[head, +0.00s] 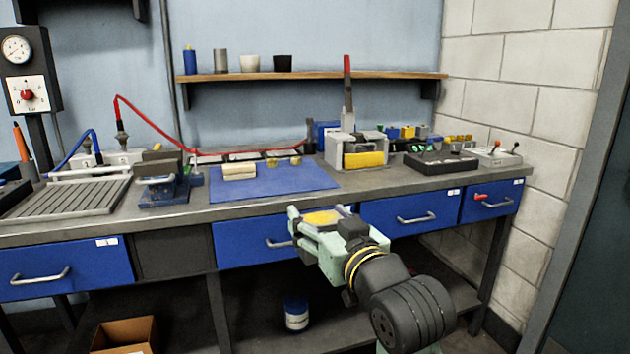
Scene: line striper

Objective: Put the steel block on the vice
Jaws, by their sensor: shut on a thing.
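The vice (163,190) is blue with dark grey jaws and stands on the bench at left of the blue mat. A dark, blocky shape shows at its top; I cannot tell whether this is a jaw or a separate piece. My gripper (322,217) is pale green, in front of the bench's front edge, right of and nearer than the vice. It is shut on a small piece with a yellowish upper face, partly hidden by the fingers. I cannot tell for sure that this is the steel block, and no other plain steel block is clear in view.
A blue mat (290,183) holds a pale block (240,172) and small yellowish pieces. A slatted grey tray (65,198) lies left of the vice. A grey fixture with a yellow front (363,159) and an upright red handle (347,78) stand to the right. Blue drawers line the bench front.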

